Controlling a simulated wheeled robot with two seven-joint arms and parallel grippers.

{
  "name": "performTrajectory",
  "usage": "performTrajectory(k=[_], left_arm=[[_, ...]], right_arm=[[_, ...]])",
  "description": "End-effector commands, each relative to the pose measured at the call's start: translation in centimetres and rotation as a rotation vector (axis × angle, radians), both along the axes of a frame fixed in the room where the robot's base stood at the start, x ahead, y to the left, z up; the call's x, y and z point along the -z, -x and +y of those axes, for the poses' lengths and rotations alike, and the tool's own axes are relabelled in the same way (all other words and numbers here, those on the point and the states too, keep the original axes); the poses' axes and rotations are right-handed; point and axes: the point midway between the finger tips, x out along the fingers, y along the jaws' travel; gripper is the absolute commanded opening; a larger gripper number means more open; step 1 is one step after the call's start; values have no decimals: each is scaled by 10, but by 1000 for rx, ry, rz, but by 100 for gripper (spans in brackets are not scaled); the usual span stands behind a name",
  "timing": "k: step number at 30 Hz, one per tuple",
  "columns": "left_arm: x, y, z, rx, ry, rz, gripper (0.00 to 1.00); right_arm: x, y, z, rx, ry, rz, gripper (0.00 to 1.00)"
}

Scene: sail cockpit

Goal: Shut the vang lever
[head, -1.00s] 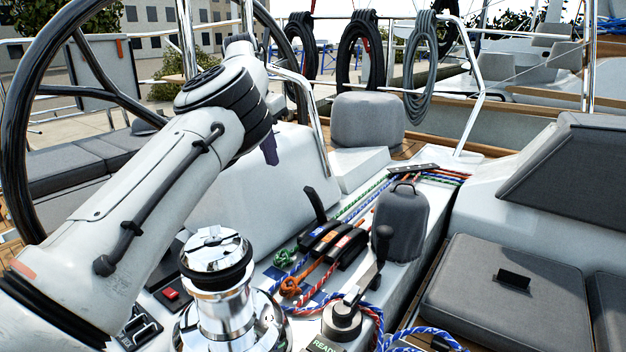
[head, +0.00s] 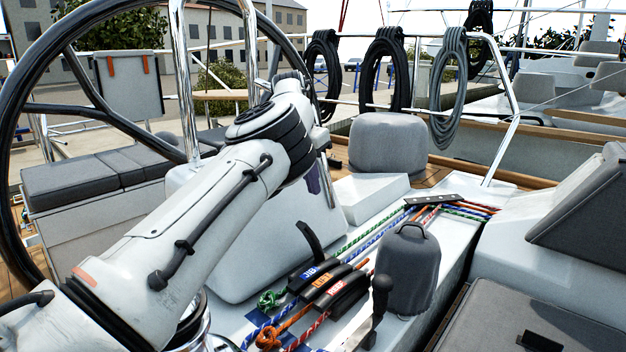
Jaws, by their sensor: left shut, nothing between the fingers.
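A row of three rope clutches (head: 331,284) with blue, orange and red labels sits on the white deck at the lower middle. One black lever (head: 308,240) stands raised at the blue-labelled end. The other two levers appear to lie flat. My left arm crosses from lower left. My left gripper (head: 313,180) shows only as a dark purple tip below the wrist, shut and empty. It is beyond and above the raised lever, apart from it. My right gripper is not in view.
A grey covered winch (head: 408,270) stands right of the clutches, with a black-knobbed handle (head: 379,308) before it. Coloured ropes run to a black organiser (head: 432,198). The steering wheel (head: 20,100) is at left. A grey cushion (head: 500,315) is lower right.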

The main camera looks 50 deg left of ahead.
Motion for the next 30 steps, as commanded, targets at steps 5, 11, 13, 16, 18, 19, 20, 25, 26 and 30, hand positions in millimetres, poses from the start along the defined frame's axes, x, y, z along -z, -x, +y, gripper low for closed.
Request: performTrajectory(k=[5, 11, 13, 16, 18, 19, 20, 25, 26, 30], left_arm=[[38, -10, 2, -1, 1, 3, 0], [60, -13, 1, -4, 1, -1, 0], [63, -9, 1, -5, 1, -1, 0], [67, -2, 0, -4, 0, -1, 0], [69, 3, 0, -5, 0, -1, 0], [70, 5, 0, -4, 1, -1, 0], [72, 7, -1, -4, 1, 0, 0], [76, 14, -1, -2, 0, -1, 0], [76, 15, -1, -1, -1, -1, 0], [77, 17, -2, -1, -1, -1, 0]], right_arm=[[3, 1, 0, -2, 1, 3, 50], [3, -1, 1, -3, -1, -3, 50], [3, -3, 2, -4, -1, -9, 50], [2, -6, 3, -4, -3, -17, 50], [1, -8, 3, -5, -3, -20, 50], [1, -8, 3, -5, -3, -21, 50], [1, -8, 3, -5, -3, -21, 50], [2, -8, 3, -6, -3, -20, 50], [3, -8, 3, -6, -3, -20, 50], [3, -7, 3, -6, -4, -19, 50]])
